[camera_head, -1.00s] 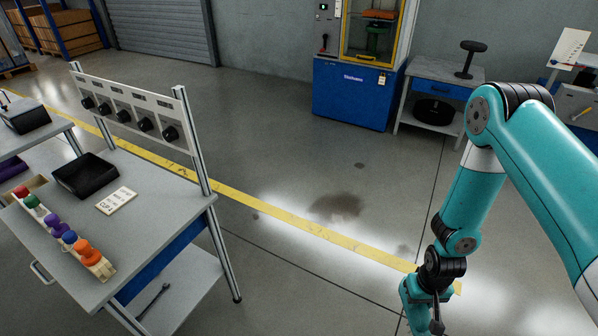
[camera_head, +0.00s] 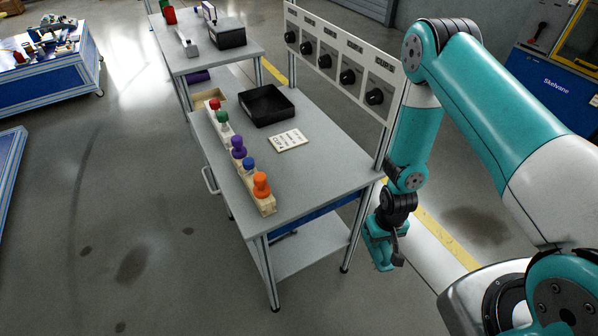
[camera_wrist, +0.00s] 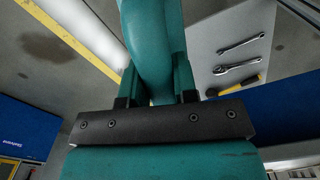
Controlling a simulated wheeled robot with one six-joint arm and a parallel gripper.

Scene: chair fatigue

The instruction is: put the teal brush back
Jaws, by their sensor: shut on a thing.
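The teal brush shows only in part: its smooth, rounded teal handle (camera_wrist: 152,45) sits between the fingers in the wrist view, and its far end is cut off by the frame. My gripper (camera_head: 384,255) is shut on it. In the head view my gripper hangs low at the right end of the grey workbench (camera_head: 325,182), below its top and beside its right leg. The brush cannot be told apart from my teal gripper there.
On the bench are a black tray (camera_head: 267,105), a white card (camera_head: 288,140) and a wooden rack (camera_head: 265,205) of coloured knobs. A dial panel (camera_head: 340,65) stands at the back edge. Wrenches (camera_wrist: 238,67) and a yellow-handled tool (camera_wrist: 233,85) lie on a grey surface.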

